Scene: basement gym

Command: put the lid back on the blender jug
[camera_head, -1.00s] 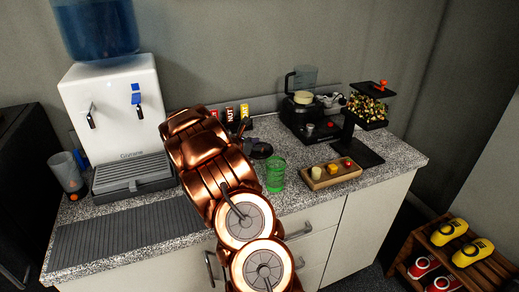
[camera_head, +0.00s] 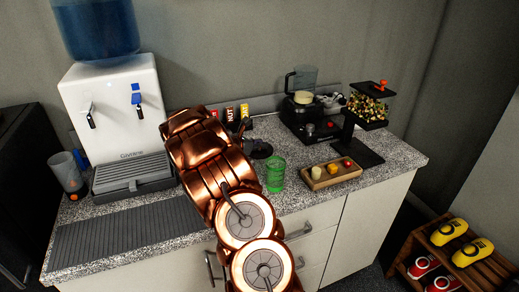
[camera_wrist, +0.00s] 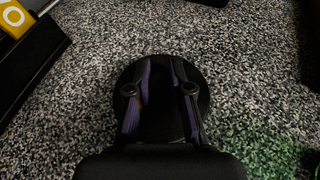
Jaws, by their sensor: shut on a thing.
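The blender (camera_head: 312,121) stands at the back of the counter, with its clear jug (camera_head: 304,78) upright on top and open above. Something pale is low in the jug. The round black lid (camera_wrist: 204,100) is under my gripper (camera_wrist: 160,98) in the wrist view, with its rim showing around the purple-edged fingers. The fingers are shut on its middle part, which they mostly hide. In the head view my gripper (camera_head: 258,149) is low over the counter, left of the blender and behind the green glass; my arm hides part of it. I cannot tell whether the lid touches the counter.
The green glass (camera_head: 275,174) stands close to my gripper. A black-based dispenser (camera_head: 368,108) stands right of the blender. Small coloured packets (camera_head: 229,114) are behind my arm.

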